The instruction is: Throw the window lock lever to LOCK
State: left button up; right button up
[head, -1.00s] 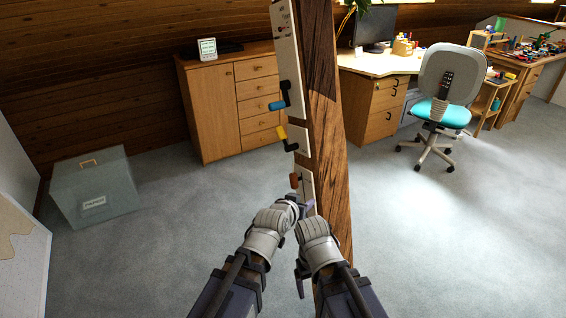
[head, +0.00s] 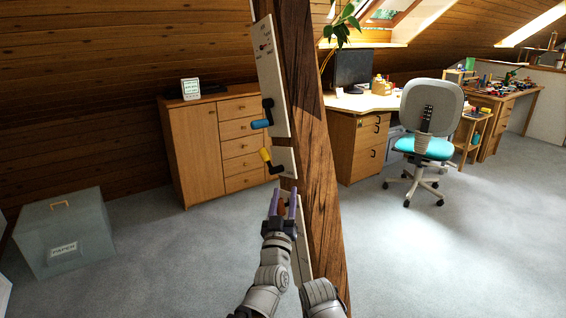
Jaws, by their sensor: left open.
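White lever plates are mounted up the face of a timber post (head: 318,165). The upper plate (head: 268,65) has a lever with a blue handle (head: 261,124) pointing left. Below it is a lever with a yellow handle (head: 265,155), its black arm angled down to the right. The lowest plate (head: 303,255) has a brown handle (head: 281,207), mostly hidden by my left gripper (head: 282,203). That gripper is open, its purple fingers on either side of the brown handle; contact is unclear. The labels are too small to read, so I cannot tell which lever is the window lock.
My right arm (head: 322,298) shows at the bottom beside the post; its gripper is not visible. A wooden cabinet (head: 197,150) stands behind left, a grey paper box (head: 62,235) far left. A desk (head: 355,135) and office chair (head: 425,130) stand right. The carpet between is clear.

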aim_at(264, 153)
jog(key=z, duration=3.85)
jog(key=k+z, duration=0.1)
jog(key=z, duration=0.2)
jog(key=k+z, duration=0.1)
jog(key=z, duration=0.2)
jog(key=k+l+z, duration=0.1)
jog(key=k+z, duration=0.2)
jog(key=k, duration=1.4)
jog(key=k+z, duration=0.2)
jog(key=k, duration=0.45)
jog(key=k+l+z, duration=0.15)
jog(key=k, duration=0.45)
jog(key=k+l+z, duration=0.2)
jog(key=k, duration=0.45)
jog(key=k+z, duration=0.5)
jog(key=k, duration=0.75)
jog(key=u, duration=1.65)
